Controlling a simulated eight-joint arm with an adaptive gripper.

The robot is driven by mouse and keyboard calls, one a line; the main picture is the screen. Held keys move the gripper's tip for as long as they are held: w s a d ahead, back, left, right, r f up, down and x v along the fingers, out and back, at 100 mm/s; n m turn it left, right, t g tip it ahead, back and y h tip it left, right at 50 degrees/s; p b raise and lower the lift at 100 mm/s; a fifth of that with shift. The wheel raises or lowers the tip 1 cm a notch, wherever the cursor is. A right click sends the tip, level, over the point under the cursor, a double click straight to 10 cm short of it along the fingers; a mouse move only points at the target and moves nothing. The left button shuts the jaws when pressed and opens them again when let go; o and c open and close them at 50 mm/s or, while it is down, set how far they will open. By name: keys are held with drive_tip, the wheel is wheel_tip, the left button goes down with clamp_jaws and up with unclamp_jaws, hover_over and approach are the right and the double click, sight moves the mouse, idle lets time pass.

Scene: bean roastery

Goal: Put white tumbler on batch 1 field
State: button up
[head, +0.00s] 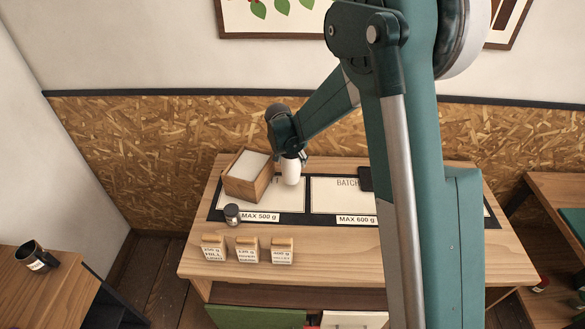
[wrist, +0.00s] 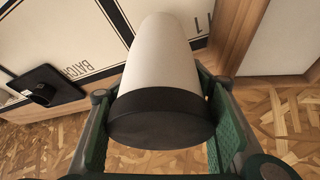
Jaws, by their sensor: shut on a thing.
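The white tumbler (head: 291,172) is in my gripper (head: 291,157) above or on the left field (head: 262,203) marked MAX 500 g in the head view; I cannot tell whether its lower end touches the mat. In the wrist view, my gripper's green fingers (wrist: 165,100) are shut around the tumbler (wrist: 165,55), whose near end has a dark band and cap. The left field's heading is mostly hidden by a wooden box, with only its last mark showing. The right field (head: 335,203) reads BATCH, its number hidden by my arm, and MAX 600 g.
The wooden box (head: 236,188) with white contents stands close left of the tumbler. A small dark jar (head: 232,214) is at the mat's front left. Several labelled blocks (head: 247,250) line the table's front. A black object (head: 366,180) lies at the right field.

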drive_tip(key=shift+f, duration=0.2)
drive_tip(key=shift+f, duration=1.8)
drive_tip(key=shift+f, duration=0.2)
drive_tip(key=o, duration=1.1)
drive_tip(key=shift+r, duration=0.2)
drive_tip(key=shift+v, duration=6)
drive_tip(key=shift+d, duration=0.1)
